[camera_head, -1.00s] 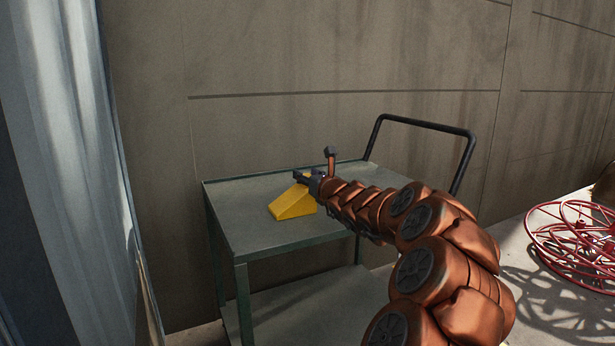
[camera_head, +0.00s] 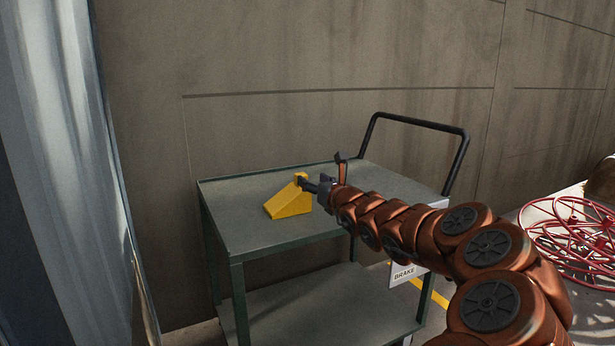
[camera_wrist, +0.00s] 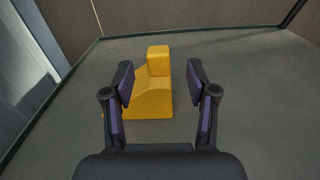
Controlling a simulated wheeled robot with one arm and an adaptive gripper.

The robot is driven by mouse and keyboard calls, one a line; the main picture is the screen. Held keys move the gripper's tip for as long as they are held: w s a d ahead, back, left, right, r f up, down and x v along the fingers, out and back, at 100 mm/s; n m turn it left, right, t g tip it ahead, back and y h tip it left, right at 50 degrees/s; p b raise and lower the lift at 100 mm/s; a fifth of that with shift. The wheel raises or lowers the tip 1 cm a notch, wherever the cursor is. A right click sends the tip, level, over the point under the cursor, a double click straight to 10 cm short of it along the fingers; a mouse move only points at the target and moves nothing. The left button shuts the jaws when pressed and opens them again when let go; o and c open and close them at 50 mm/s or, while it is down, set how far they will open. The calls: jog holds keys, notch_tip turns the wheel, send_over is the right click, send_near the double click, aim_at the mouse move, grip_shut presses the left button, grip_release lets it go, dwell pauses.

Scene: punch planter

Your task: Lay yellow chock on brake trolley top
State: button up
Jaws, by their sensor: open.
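The yellow chock (camera_head: 288,203) rests on the grey top of the brake trolley (camera_head: 245,225), its sloped side facing left and a raised block at its right end. My gripper (camera_head: 304,183) is just to the right of the chock, low over the trolley top. In the wrist view the chock (camera_wrist: 152,98) shows ahead, with its raised block between the spread fingers of my gripper (camera_wrist: 160,78). The fingers are open, with a gap on each side of the block. The trolley top (camera_wrist: 255,110) fills most of that view.
A black push handle (camera_head: 420,124) rises at the trolley's right end. A "BRAKE" sign (camera_head: 404,274) hangs at its right side. Red wire reels (camera_head: 575,240) stand on the floor to the right. A wall is behind, a pale curtain-like sheet (camera_head: 70,150) at left.

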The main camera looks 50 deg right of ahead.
jog(key=shift+v, duration=2.4)
